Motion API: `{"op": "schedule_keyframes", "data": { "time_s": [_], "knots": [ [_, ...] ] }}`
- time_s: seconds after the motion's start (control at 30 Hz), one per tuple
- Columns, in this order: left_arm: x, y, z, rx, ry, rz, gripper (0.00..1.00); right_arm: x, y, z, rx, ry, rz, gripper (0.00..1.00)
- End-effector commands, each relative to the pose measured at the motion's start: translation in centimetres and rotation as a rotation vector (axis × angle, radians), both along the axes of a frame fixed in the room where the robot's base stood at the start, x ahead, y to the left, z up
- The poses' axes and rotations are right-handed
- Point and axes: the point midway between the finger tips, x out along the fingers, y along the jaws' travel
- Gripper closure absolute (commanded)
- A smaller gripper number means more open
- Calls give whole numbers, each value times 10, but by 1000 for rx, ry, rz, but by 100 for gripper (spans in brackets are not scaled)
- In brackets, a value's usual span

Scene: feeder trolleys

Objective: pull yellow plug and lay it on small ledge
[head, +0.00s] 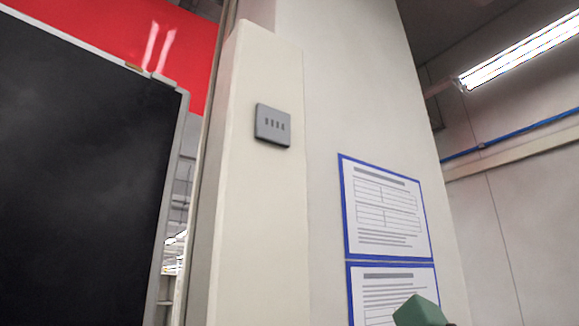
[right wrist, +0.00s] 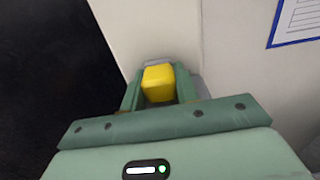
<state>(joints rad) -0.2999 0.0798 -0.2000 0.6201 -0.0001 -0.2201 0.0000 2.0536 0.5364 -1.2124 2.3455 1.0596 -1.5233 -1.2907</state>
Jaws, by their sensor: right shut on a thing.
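The yellow plug (right wrist: 158,84) is a small rounded block in the right wrist view. My right gripper (right wrist: 159,88) is shut on it, with one green finger on each side. A grey part (right wrist: 196,85) shows just behind and beside the plug, against the pale column. I cannot tell whether it is the socket or the ledge, or whether the plug still touches it. The plug does not show in the head view, and I can make out no small ledge there. My left gripper is in neither view.
The pale column (head: 262,210) carries a grey slotted box (head: 272,125). Blue-framed sheets (head: 386,208) hang to its right, and a dark board (head: 80,170) stands at the left. A green part of mine shows at the bottom right of the head view.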

Motion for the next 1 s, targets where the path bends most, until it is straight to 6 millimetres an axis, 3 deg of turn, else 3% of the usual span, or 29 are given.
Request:
{"op": "schedule_keyframes", "data": {
  "time_s": [0.47,0.5,0.57,1.0],
  "knots": [
    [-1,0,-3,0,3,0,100,0,0,-10,1,-1,-1,100],
    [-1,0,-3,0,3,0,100,0,0,-9,1,-1,-1,59],
    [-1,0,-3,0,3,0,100,0,0,-9,1,-1,-1,44],
    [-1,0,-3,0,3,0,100,0,0,-9,0,0,0,44]
  ]
}}
